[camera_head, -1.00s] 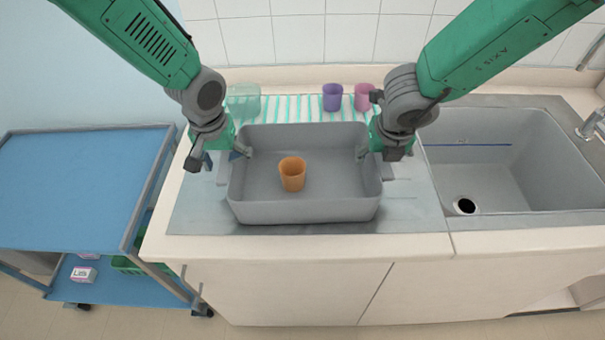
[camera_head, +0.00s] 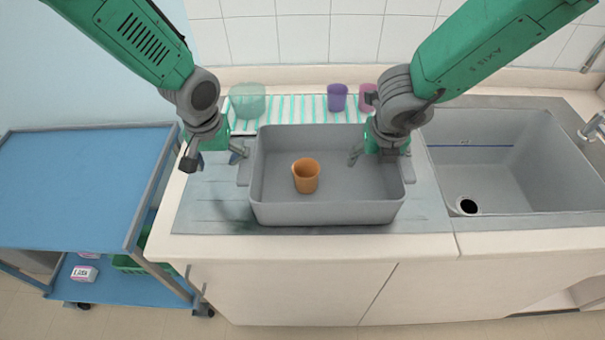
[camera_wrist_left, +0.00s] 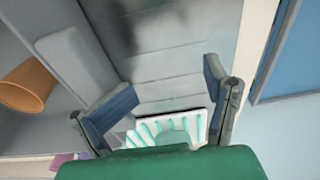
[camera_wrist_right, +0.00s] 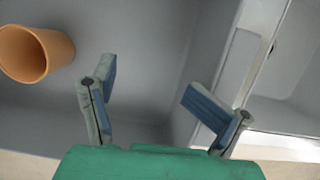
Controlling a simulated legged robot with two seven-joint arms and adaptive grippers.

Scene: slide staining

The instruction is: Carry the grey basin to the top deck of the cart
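The grey basin (camera_head: 330,213) rests on the metal counter left of the sink, with an orange cup (camera_head: 306,176) standing inside. My left gripper (camera_head: 214,158) is open and empty, beside the basin's left handle; in the left wrist view the handle (camera_wrist_left: 75,55) lies outside the fingers. My right gripper (camera_head: 376,160) is open over the basin's interior, near its right wall. The right wrist view shows its fingers (camera_wrist_right: 148,98) spread with nothing between them. The cart's blue top deck (camera_head: 80,185) is at the left, empty.
A striped mat (camera_head: 290,112) behind the basin bears a clear green container (camera_head: 247,101), a purple cup (camera_head: 337,97) and a pink cup (camera_head: 367,97). The sink (camera_head: 520,170) is at the right. The cart's lower deck (camera_head: 120,287) holds a green basket and small boxes.

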